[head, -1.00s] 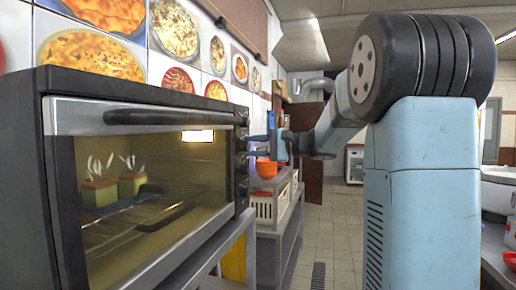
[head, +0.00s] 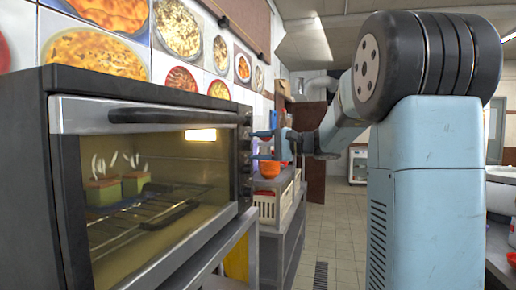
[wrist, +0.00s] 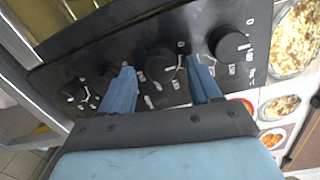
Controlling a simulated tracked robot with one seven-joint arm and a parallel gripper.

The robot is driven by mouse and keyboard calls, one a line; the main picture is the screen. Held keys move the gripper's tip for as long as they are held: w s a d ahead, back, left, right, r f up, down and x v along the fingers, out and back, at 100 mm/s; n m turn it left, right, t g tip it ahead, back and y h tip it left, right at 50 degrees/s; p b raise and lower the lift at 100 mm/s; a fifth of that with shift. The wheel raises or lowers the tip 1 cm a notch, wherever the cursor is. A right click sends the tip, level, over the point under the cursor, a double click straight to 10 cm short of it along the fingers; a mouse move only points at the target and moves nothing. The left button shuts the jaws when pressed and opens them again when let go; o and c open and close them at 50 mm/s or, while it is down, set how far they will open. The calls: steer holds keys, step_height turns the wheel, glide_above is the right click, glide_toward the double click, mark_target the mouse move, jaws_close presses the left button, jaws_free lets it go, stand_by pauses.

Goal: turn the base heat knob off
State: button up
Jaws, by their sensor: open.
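The black toaster oven (head: 150,165) fills the left of the head view, its knobs along the right edge of its front. In the wrist view the control panel (wrist: 195,30) carries several black knobs in a row. One knob (wrist: 160,65) lies between and just beyond my two blue fingers; another knob (wrist: 230,43) is to the right, and smaller-looking ones lie to the left. I cannot tell which is the base heat knob, as the markings are unreadable. My gripper (wrist: 163,86) is open and empty, facing the panel. It also shows beside the oven's right edge in the head view (head: 262,146).
An orange bowl (head: 269,169) and a white crate (head: 268,207) stand on a metal shelf behind the oven. Food pictures (head: 180,38) cover the wall above. The tiled floor aisle (head: 338,225) is clear between the counters.

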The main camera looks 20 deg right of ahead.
steer(key=v, duration=1.3)
steer(key=shift+d+f, duration=0.1)
steer(key=s+a+f+n+g+h, duration=0.3)
steer(key=s+a+f+g+h, duration=0.25)
steer(key=s+a+f, duration=0.6)
steer(key=s+f+n+t+h, duration=0.1)
steer(key=s+f+n+h, duration=0.1)
steer(key=s+f+h, duration=0.2)
steer(key=s+f+n+t+h, duration=0.1)
steer(key=s+f+n+h, duration=0.2)
steer(key=s, duration=0.7)
steer(key=shift+s+d+f+h, duration=0.45)
steer(key=shift+f+h, duration=0.25)
steer(key=shift+h, duration=0.55)
